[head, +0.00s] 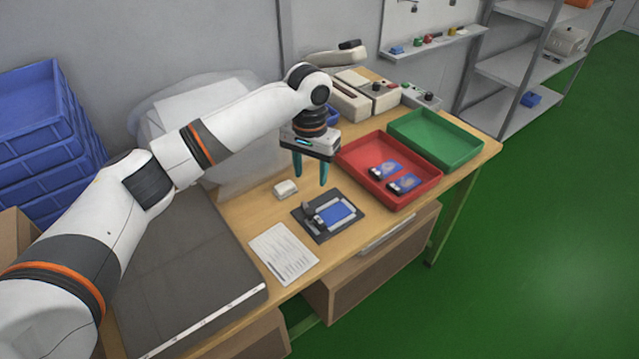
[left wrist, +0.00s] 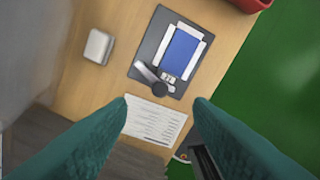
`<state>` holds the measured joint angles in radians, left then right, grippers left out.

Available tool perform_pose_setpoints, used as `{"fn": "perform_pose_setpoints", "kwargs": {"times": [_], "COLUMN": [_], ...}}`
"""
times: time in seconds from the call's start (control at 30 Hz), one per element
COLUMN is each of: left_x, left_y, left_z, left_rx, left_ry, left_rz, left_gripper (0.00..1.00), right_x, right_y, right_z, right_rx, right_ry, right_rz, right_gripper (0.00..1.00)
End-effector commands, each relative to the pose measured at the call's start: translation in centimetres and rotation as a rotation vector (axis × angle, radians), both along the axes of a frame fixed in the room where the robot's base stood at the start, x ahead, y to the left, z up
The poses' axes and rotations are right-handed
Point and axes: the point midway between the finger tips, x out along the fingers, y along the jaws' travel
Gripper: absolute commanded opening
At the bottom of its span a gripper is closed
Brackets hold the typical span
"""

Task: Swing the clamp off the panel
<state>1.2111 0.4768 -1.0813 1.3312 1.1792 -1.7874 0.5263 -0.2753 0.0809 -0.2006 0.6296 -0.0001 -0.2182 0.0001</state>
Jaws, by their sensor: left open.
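The blue panel (head: 337,213) lies on a dark fixture plate (head: 320,234) on the table, with a pale border around it. The clamp (head: 311,212), grey with a dark knob, sits at the panel's left end. In the left wrist view the clamp (left wrist: 154,80) reaches to the lower end of the panel (left wrist: 181,54); whether it presses on it I cannot tell. My left gripper (head: 310,181) is open and empty, fingers pointing down, above and behind the fixture. Its teal fingers (left wrist: 162,101) are apart in the wrist view. My right gripper is not in view.
A red tray (head: 421,195) with two blue-and-white devices stands right of the fixture, and a green tray (head: 459,153) behind it. A white block (head: 285,188) and a printed sheet (head: 284,254) lie nearby. Blue crates (head: 30,130) are stacked at the left.

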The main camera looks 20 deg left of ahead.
Motion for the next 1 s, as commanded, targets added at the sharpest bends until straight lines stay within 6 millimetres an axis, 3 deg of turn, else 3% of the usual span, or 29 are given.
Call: {"fn": "perform_pose_setpoints", "kwargs": {"times": [0.13,0.33,0.47,0.57,0.77,1.0], "left_x": [0.2,0.0,0.0,0.0,0.0,0.0], "left_y": [0.3,0.3,0.3,0.3,0.2,0.2], "left_z": [-0.4,-3.8,-6.5,-8.3,-10.8,-11.6], "left_rx": [0.003,0.004,0.004,0.004,0.002,0.002], "left_ry": [0.003,0.005,0.003,0.001,0.001,-0.001], "left_rz": [0.012,0.011,0.011,0.01,0.008,0.008], "left_gripper": [0.47,0.47,0.47,0.47,0.47,0.47], "right_x": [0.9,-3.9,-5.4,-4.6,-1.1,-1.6], "right_y": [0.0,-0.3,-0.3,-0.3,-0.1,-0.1], "right_z": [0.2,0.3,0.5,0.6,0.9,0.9], "right_rx": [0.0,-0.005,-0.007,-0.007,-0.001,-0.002], "right_ry": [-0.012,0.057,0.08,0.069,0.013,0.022], "right_rz": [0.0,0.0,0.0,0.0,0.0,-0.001], "right_gripper": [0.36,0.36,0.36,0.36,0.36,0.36]}}
